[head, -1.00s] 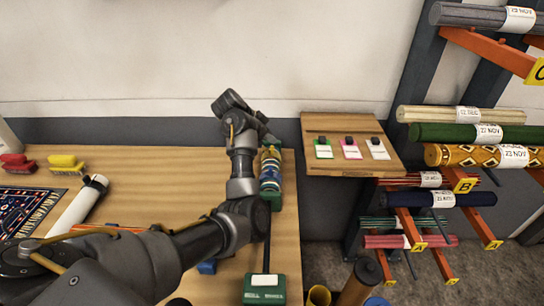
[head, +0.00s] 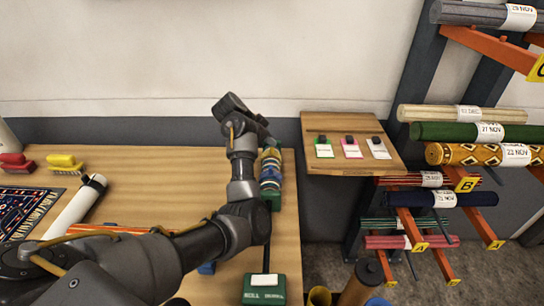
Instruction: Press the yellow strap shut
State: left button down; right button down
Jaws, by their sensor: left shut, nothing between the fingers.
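My left gripper (head: 271,143) is small and dark at the end of my left arm, at the far side of the wooden table. It is shut with nothing held. It is just above and behind a group of coloured bands (head: 270,170) in blue, yellow and pale tones, on a green stand. A yellow band shows among them, but I cannot tell whether it is the yellow strap or whether it is shut. I cannot tell if the fingertips touch it. My arm hides part of the area to the left. My right gripper is not in view.
A green block (head: 264,289) stands at the table's near edge. Red (head: 16,163) and yellow (head: 65,161) brushes, a patterned rug (head: 28,212) and a white roll (head: 76,209) lie left. A small shelf (head: 345,125) holds three cards. A rack of rolled rugs (head: 470,132) stands right.

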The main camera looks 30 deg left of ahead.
aim_at(269, 153)
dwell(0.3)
pick_arm(q)
notch_tip(269, 153, up, 8)
jog(key=p, duration=0.6)
jog(key=shift+f, duration=0.1)
dwell(0.5)
